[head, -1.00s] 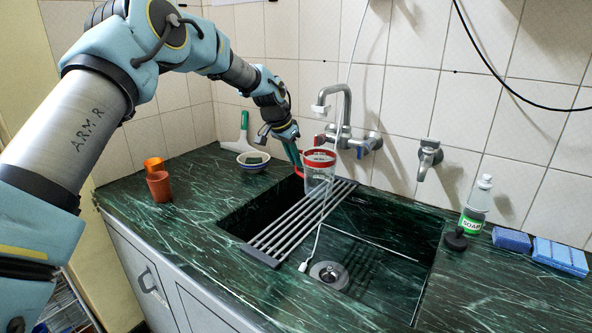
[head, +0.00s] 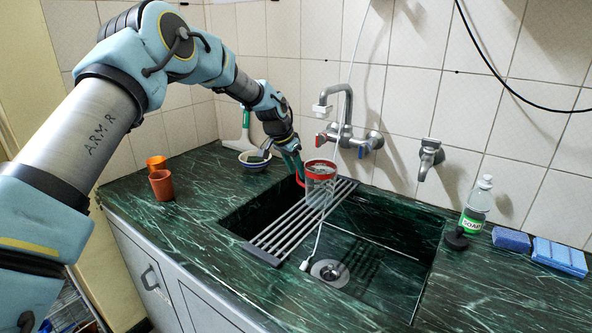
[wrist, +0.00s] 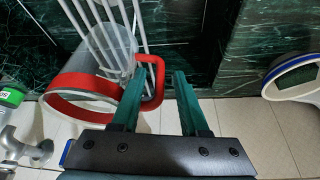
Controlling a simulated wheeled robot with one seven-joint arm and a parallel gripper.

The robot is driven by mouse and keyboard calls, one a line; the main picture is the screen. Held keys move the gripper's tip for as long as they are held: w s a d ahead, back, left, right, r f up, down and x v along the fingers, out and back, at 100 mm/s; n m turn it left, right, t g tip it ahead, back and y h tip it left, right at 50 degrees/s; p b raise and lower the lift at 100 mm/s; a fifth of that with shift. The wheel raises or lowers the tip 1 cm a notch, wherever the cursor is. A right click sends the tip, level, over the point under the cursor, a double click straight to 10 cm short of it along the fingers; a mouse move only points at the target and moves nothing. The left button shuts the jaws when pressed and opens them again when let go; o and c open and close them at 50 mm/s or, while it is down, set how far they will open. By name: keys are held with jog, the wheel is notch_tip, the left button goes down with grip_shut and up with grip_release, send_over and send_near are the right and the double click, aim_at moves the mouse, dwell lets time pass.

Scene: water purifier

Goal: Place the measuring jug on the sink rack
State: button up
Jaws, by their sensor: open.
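The measuring jug (head: 319,190) is clear with a red rim and red handle. In the head view it stands on the sink rack (head: 283,232), a set of grey bars across the left part of the sink, near its back end. In the wrist view the jug (wrist: 112,48) shows with its base towards the rack bars (wrist: 149,12). My gripper (head: 297,168) is at the jug's left side by the handle. In the wrist view my gripper (wrist: 160,72) is open, with part of the red handle between its green fingers. Whether a finger touches the handle is unclear.
A white hose (head: 318,240) hangs from above past the jug into the sink. The tap (head: 345,115) is behind the jug.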

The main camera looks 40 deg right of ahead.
jog(key=b+v, duration=0.2)
jog(key=v, duration=1)
jog(key=shift+b, duration=0.35)
jog(key=w+a+f+n+y, duration=0.1)
jog(key=w+a+n, duration=0.1)
jog(key=a, duration=0.7)
jog(key=w+a+f+n+t+y, duration=0.1)
jog(key=w+a+n, duration=0.15)
jog(key=a, duration=0.75)
jog(key=w+a+f+n+y, duration=0.1)
jog(key=a+n, duration=0.2)
jog(key=a, duration=0.6)
jog(key=s+a+f+n, duration=0.1)
jog(key=s+a+n, duration=0.2)
jog(key=a, duration=0.6)
jog(key=s+a+f+n+y, duration=0.1)
jog(key=s+a+f+n, duration=0.1)
jog(key=s+a, duration=0.4)
jog(key=s+a+f+n, duration=0.1)
jog(key=s+a+n, duration=0.2)
jog(key=a, duration=0.9)
jog(key=shift+s+a+f+n, duration=0.25)
jog(key=shift+s+n, duration=0.1)
jog(key=shift+s, duration=0.8)
